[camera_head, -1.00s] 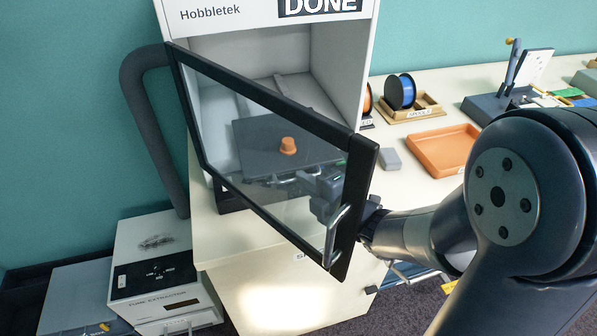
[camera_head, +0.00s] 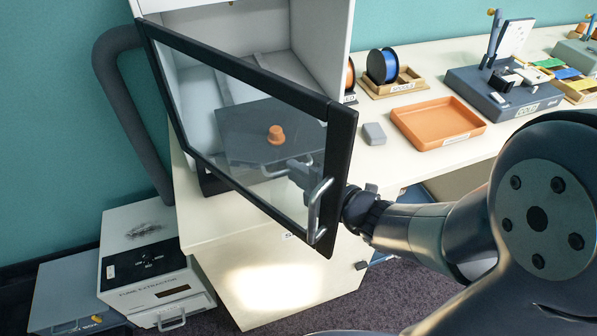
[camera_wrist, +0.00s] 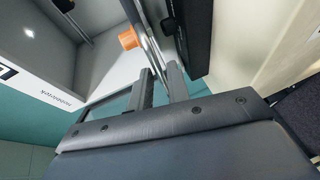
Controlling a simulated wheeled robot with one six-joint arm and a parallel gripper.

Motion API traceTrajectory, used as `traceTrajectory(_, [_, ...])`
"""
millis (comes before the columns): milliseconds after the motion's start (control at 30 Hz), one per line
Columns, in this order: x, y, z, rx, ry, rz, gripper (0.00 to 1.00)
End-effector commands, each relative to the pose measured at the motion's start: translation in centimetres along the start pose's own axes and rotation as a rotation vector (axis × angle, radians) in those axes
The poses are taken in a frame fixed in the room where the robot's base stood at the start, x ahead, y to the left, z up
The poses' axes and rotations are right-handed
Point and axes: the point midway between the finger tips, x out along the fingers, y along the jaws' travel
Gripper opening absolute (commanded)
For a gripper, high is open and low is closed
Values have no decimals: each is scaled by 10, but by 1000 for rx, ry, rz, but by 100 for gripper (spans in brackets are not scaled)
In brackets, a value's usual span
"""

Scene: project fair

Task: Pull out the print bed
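The dark print bed (camera_head: 240,133) lies inside the white printer, seen through the glass of the open door (camera_head: 343,150). A small orange printed piece (camera_head: 276,135) sits on it, and also shows in the wrist view (camera_wrist: 128,38). A thin metal handle (camera_head: 268,171) is at the bed's front edge. My gripper (camera_head: 302,172) is behind the door glass, close to that handle. In the wrist view my two fingers (camera_wrist: 162,84) are apart, and a shiny metal bar (camera_wrist: 150,42) runs up from between them. Whether they touch it, I cannot tell.
The door's own handle (camera_head: 318,210) is on its outer side, beside my wrist. An orange tray (camera_head: 440,138), a small grey block (camera_head: 374,134) and a blue spool (camera_head: 382,66) stand on the table to the right. A fume extractor (camera_head: 155,270) stands lower left.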

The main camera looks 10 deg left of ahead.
Motion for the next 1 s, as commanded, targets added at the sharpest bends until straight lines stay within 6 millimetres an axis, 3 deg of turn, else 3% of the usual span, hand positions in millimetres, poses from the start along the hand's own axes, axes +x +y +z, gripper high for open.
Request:
traceTrajectory(267, [-6,1,0,-1,0,3,17])
traceTrajectory(700, [-68,2,2,-2,-6,3,17])
traceTrajectory(1000, [-98,1,2,-2,-4,3,17])
